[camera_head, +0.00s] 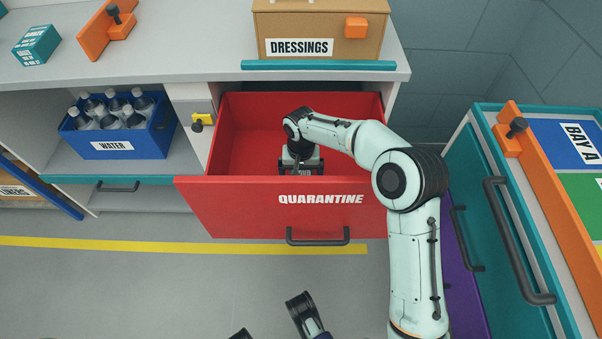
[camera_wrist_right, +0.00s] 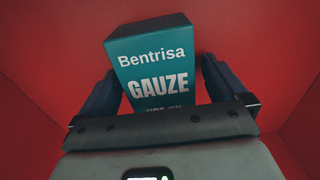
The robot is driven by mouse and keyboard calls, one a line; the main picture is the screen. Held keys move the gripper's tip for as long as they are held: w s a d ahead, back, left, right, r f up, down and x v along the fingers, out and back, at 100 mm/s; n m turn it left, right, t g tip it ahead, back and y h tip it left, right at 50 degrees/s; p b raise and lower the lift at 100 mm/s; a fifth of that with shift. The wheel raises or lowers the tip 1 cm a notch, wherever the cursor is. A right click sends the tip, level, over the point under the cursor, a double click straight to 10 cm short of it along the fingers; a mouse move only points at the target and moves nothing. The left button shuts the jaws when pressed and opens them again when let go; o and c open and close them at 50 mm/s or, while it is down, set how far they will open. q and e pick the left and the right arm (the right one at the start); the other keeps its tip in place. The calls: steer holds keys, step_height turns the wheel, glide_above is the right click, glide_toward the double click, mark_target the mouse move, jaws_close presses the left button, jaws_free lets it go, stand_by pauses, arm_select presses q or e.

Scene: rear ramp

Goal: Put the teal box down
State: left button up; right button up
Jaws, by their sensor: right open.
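The teal box (camera_wrist_right: 152,60), printed "Bentrisa GAUZE", shows in the right wrist view inside the red drawer (camera_head: 254,187) marked QUARANTINE. My right gripper (camera_head: 302,170) reaches down into this open drawer. Its fingers are open, one on each side of the box and close to its sides. The box's lower part is hidden behind the gripper body. In the head view my gripper and arm hide this box. I cannot tell for sure whether it rests on the drawer floor. My left gripper is not in view.
Another teal box (camera_head: 37,45) stands on the grey counter (camera_head: 190,40) at the upper left. A cardboard DRESSINGS box (camera_head: 320,22) stands above the drawer. A blue WATER crate (camera_head: 84,147) is on a shelf. A teal cabinet (camera_head: 500,230) stands close on the right.

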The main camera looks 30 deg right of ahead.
step_height(320, 180, up, 7)
steer(key=shift+r+p, duration=0.1)
steer(key=shift+p, duration=0.8)
step_height(320, 180, up, 4)
steer(key=shift+f+p, duration=0.1)
steer(key=shift+p, duration=0.4)
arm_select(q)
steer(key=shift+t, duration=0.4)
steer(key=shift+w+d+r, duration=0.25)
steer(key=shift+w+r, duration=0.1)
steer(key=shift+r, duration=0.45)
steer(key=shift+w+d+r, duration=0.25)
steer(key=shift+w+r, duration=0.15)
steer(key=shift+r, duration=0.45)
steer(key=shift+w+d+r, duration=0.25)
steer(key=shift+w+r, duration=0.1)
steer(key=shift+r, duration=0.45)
arm_select(e)
steer(key=shift+r, duration=0.45)
